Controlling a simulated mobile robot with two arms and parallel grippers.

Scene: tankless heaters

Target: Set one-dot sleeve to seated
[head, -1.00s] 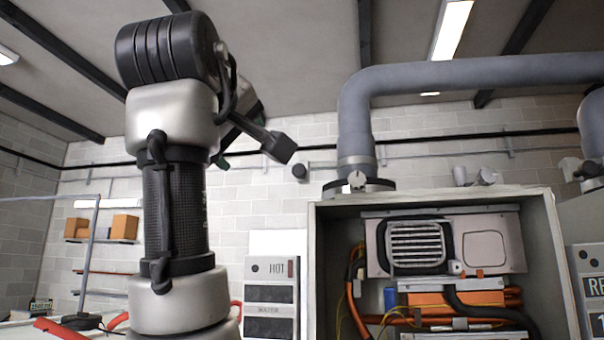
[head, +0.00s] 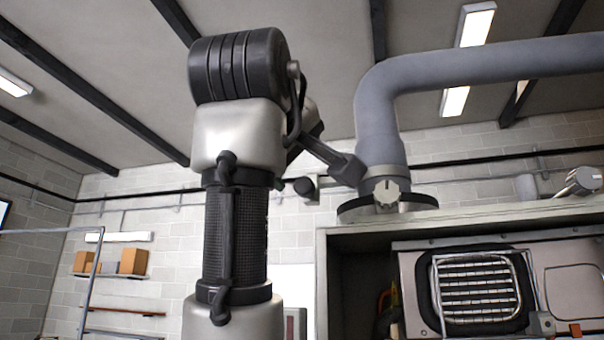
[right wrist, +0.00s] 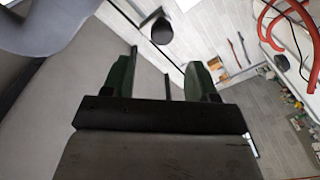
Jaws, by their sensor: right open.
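A large grey pipe (head: 378,110) comes down to the top of the heater cabinet. My left gripper is out of view.
The open cabinet (head: 352,250) stands below the pipe, with a grille (head: 478,288) inside. A silver fitting (head: 582,182) is on the right. A black round fixture (head: 305,187) is on the wall. A shelf with boxes (head: 132,261) is at the left.

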